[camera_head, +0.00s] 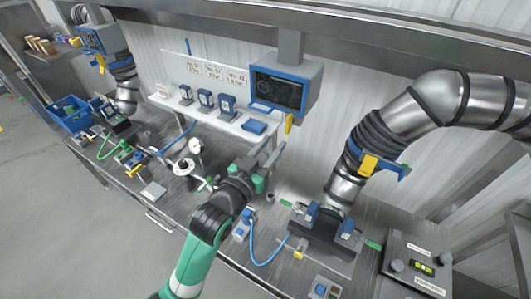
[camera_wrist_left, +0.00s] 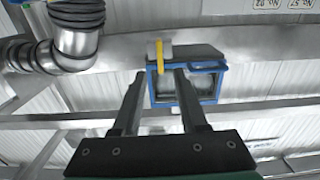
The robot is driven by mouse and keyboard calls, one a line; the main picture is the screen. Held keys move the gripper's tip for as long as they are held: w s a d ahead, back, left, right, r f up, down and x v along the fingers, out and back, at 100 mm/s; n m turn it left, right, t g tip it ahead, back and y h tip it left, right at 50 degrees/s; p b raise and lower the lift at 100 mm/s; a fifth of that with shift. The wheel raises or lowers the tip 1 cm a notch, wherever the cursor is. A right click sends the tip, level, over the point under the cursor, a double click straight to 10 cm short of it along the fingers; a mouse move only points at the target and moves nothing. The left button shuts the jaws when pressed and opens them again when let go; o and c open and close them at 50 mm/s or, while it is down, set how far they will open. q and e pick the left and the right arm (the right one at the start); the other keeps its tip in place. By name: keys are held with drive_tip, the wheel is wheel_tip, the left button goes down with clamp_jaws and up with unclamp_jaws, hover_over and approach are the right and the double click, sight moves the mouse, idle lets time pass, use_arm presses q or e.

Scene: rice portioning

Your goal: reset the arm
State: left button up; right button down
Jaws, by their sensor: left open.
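My left arm with its green link comes up from the bottom in the head view. My left gripper (camera_head: 271,150) is held above the metal workbench (camera_head: 217,158), its fingers pointing up and to the right towards the hanging screen. In the left wrist view the two dark fingers (camera_wrist_left: 160,80) stand apart with nothing between them. The gripper is open and empty. My right gripper does not show in either view.
A blue-framed screen (camera_head: 278,92) hangs behind the gripper; a blue-framed box shows beyond the fingers (camera_wrist_left: 188,84). A large steel duct (camera_head: 425,105) drops at right to a dark clamp base (camera_head: 322,238). A control box (camera_head: 417,265) stands front right. A white shelf (camera_head: 232,124) holds several blue devices.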

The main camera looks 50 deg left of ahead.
use_arm(q)
drive_tip(key=v, duration=0.3)
drive_tip(key=shift+s, duration=0.2)
drive_tip(key=shift+d+r, duration=0.1)
drive_tip(key=w+d+r+m+t+h+p, duration=0.1)
drive_tip(key=d+r+t+p, duration=0.25)
drive_tip(key=r, duration=0.95)
drive_tip(key=w+d+r+t+h+p, duration=0.15)
drive_tip(key=d+r+p, duration=0.25)
drive_tip(key=r, duration=0.9)
drive_tip(key=s+d+r+m+t+h+p, duration=0.1)
drive_tip(key=s+d+r+m+t+h, duration=0.1)
drive_tip(key=r, duration=0.7)
drive_tip(key=s+d+r+m+t+h+p, duration=0.1)
drive_tip(key=s+d+r+m+t+h, duration=0.1)
drive_tip(key=s+r, duration=0.4)
wheel_tip(320, 180, up, 3)
drive_tip(key=shift+s+d+r+t+h, duration=0.1)
drive_tip(key=shift+s+d+t+h, duration=0.2)
drive_tip(key=shift+d+t+h, duration=0.75)
drive_tip(key=shift+d+g, duration=0.2)
drive_tip(key=shift+g, duration=0.15)
